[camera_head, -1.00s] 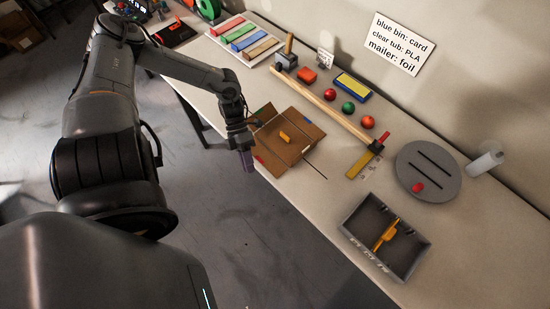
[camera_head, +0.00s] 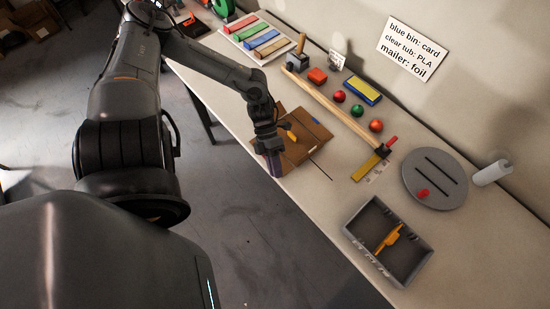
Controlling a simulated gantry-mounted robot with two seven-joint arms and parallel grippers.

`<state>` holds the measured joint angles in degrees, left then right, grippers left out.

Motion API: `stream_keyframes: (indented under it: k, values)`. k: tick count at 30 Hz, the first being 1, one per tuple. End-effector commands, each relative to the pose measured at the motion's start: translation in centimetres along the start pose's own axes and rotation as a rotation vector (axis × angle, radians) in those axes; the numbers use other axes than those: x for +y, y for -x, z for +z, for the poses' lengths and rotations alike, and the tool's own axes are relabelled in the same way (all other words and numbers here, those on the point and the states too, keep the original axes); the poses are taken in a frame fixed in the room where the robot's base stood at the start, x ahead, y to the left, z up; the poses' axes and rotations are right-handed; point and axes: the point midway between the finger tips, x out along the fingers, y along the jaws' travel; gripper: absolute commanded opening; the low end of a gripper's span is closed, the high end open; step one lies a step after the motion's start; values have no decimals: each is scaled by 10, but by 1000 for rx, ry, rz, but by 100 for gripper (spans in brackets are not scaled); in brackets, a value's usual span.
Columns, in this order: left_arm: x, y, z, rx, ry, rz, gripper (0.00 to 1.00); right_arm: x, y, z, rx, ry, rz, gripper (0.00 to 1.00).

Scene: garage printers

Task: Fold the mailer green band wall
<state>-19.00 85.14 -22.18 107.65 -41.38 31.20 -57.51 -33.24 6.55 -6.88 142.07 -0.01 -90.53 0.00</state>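The mailer (camera_head: 308,133) is a brown cardboard blank with its walls spread, lying near the front edge of the bench. A small orange piece (camera_head: 292,135) lies on its middle. My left arm covers the left part of the mailer, and I cannot make out the green band wall behind it. My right gripper is out of view.
A long wooden bar (camera_head: 335,105) lies behind the mailer, with coloured balls beyond it. A grey open tray (camera_head: 357,237) and a round grey disc (camera_head: 408,180) stand to the right.

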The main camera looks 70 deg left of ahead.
Motion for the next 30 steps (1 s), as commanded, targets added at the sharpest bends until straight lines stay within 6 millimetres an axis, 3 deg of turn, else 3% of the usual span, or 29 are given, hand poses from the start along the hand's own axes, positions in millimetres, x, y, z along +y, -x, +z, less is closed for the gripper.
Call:
stream_keyframes:
  k: [7,11,15,19,24,27,30]
  values:
    - [-10,5,3,9,-32,-77,15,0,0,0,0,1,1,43]
    - [-2,44,48,-97,-63,-182,15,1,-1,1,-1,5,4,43]
    - [37,102,98,-265,-98,-274,15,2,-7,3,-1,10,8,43]
    - [90,161,121,-424,-132,-310,15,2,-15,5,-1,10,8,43]
    - [162,224,119,-591,-149,-282,15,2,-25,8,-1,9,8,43]
    - [201,247,108,-659,-130,-243,15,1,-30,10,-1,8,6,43]
    - [236,256,94,-701,-86,-198,15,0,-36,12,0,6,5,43]
